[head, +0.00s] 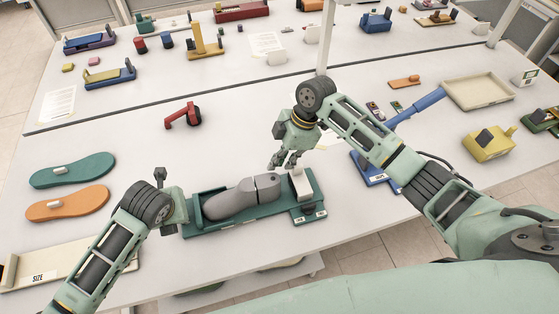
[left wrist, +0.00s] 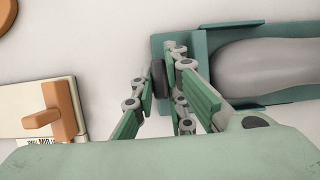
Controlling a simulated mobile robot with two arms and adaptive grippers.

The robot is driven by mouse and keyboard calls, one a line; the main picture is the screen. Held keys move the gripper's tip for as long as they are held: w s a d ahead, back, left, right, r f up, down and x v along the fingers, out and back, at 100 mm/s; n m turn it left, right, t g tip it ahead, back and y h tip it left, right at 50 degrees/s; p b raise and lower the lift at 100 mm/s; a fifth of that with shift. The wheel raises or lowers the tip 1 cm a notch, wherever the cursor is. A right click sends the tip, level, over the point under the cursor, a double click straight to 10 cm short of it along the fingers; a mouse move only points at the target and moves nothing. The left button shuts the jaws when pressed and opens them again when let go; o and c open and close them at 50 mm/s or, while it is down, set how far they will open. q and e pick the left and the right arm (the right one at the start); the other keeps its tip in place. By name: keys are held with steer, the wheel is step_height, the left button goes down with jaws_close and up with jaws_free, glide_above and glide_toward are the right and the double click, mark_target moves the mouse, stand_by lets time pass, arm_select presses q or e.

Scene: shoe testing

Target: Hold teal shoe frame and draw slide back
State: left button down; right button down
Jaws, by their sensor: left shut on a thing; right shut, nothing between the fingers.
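The teal shoe frame (head: 238,224) lies on the white table, with a grey shoe form (head: 240,200) in it. A pale slide block (head: 302,188) stands at its right end. My left gripper is at the frame's left end. In the left wrist view, the left gripper (left wrist: 166,76) is closed around a dark rounded piece beside the end of the teal frame (left wrist: 225,42); the exact contact is partly hidden. My right gripper (head: 283,160) is shut and empty, above and behind the frame's right part, close to the slide block and apart from it.
Teal (head: 72,170) and orange (head: 68,203) soles lie at left, above a SIZE tray (head: 70,252). A red tool (head: 183,115) lies behind the frame. A blue fixture (head: 374,170) stands to the right. The table between the red tool and the frame is clear.

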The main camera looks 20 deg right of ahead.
mark_target(292, 171)
steer(key=v, duration=1)
arm_select(q)
steer(key=c, duration=1.7)
jaws_free()
arm_select(e)
steer(key=shift+f, duration=0.1)
